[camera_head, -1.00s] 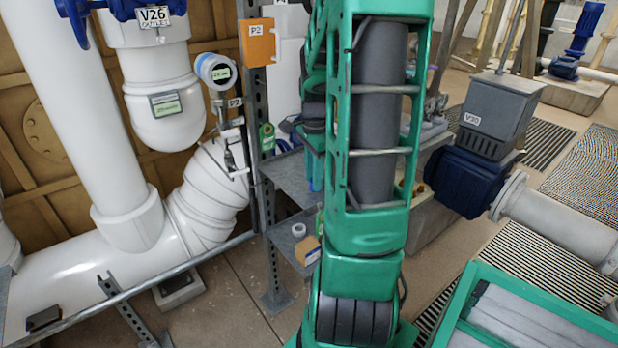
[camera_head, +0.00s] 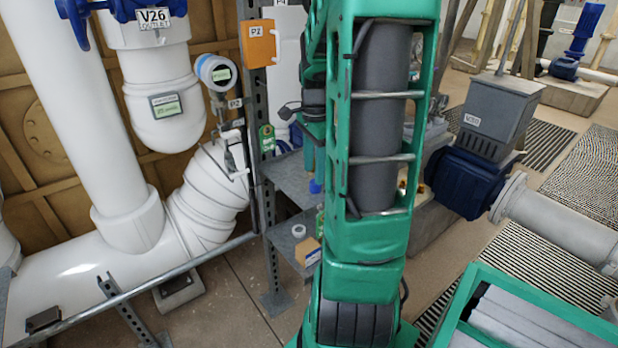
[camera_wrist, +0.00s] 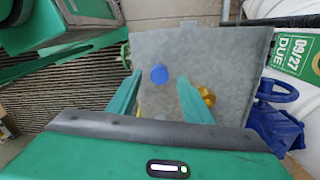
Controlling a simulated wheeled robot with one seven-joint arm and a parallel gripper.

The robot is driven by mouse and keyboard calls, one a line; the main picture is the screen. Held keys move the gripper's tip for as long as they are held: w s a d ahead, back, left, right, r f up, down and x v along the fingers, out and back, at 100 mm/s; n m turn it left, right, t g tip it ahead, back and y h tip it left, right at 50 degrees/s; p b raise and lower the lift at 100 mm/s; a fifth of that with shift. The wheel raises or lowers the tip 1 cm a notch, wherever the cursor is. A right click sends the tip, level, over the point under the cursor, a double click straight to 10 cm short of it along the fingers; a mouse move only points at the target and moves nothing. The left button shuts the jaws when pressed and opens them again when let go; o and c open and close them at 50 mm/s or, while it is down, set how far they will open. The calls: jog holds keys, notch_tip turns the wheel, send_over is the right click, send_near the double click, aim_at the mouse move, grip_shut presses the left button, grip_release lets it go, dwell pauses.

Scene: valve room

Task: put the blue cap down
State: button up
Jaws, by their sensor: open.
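The blue cap (camera_head: 315,187) rests on the upper grey shelf (camera_head: 287,178), beside my arm in the head view. In the wrist view the cap (camera_wrist: 159,74) is a small round blue disc on the bare grey shelf top (camera_wrist: 225,68). My gripper (camera_head: 314,160) is above the cap, with a gap between fingertips and cap. In the wrist view its two teal fingers stand apart, open, with the cap showing between the tips of the gripper (camera_wrist: 160,80) and nothing held.
A brass-coloured part (camera_wrist: 208,97) lies on the shelf near the right finger. A white ring (camera_head: 299,231) and a cardboard box (camera_head: 308,251) are on the lower shelf. A slotted steel post (camera_head: 264,160) and white pipes (camera_head: 207,197) stand to the left. A blue handwheel (camera_wrist: 276,92) is at the right.

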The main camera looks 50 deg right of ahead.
notch_tip(320, 180, up, 8)
jog(key=s+a+f+n, duration=0.2)
jog(key=s+a+n, duration=0.5)
jog(key=a+n, duration=0.1)
jog(key=s+a+f+n, duration=0.3)
jog(key=s+a+n, duration=0.4)
jog(key=a+n, duration=0.1)
jog(key=shift+a+n, duration=0.4)
